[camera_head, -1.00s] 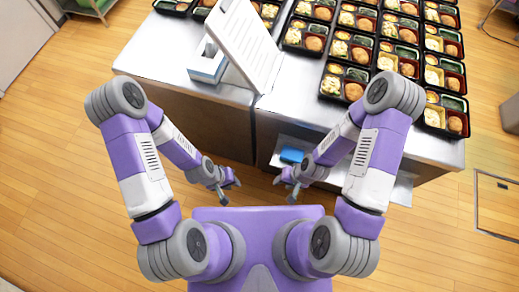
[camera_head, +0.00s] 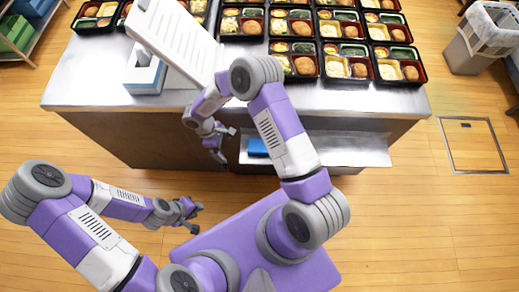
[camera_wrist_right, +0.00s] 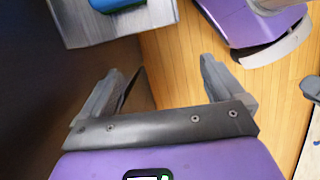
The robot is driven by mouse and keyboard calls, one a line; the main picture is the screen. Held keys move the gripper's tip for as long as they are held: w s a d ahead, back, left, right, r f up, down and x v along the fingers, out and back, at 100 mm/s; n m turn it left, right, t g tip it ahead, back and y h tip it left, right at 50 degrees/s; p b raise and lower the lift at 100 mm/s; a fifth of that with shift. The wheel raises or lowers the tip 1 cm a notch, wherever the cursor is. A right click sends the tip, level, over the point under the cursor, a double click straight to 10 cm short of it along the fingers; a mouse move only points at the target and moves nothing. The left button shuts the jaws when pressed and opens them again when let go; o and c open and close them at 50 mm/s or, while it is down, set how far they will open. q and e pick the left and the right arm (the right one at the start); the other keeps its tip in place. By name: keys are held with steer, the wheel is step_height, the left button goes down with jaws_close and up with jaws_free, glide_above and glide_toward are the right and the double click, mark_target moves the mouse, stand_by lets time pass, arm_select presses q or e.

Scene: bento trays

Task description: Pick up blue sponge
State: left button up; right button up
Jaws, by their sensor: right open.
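The blue sponge (camera_head: 257,147) lies on a low metal shelf (camera_head: 340,150) that juts out below the counter's front edge. In the right wrist view the sponge (camera_wrist_right: 115,4) is cut off by the top edge, on the shelf (camera_wrist_right: 155,18). My right gripper (camera_head: 226,145) is left of the sponge in the head view, apart from it. In the right wrist view my right gripper (camera_wrist_right: 158,85) is open, with nothing between its fingers. My left gripper (camera_head: 195,215) is over the floor, away from the counter; its jaw opening is too small to judge.
The metal counter (camera_head: 85,85) carries several bento trays (camera_head: 347,69), a tilted white panel (camera_head: 175,40) and a blue-and-white box (camera_head: 145,75). A bin (camera_head: 483,45) stands at the right. Wooden floor is open in front of the counter.

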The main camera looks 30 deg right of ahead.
steer(key=w, duration=0.2)
steer(key=h, duration=0.1)
glide_toward(259, 145)
steer(key=x, duration=0.5)
steer(key=shift+a+f+b, duration=0.25)
steer(key=shift+a+b, duration=0.05)
steer(key=shift+b, duration=0.1)
steer(key=shift+n, duration=0.3)
steer(key=shift+d+b+x, duration=0.2)
steer(key=shift+b+x, duration=0.1)
steer(key=shift+x, duration=1)
steer(key=shift+d+b+x, duration=0.15)
steer(key=shift+b+x, duration=0.15)
steer(key=shift+x, duration=1.05)
steer(key=shift+r, duration=0.15)
steer(key=shift+t, duration=0.3)
steer(key=c, duration=1)
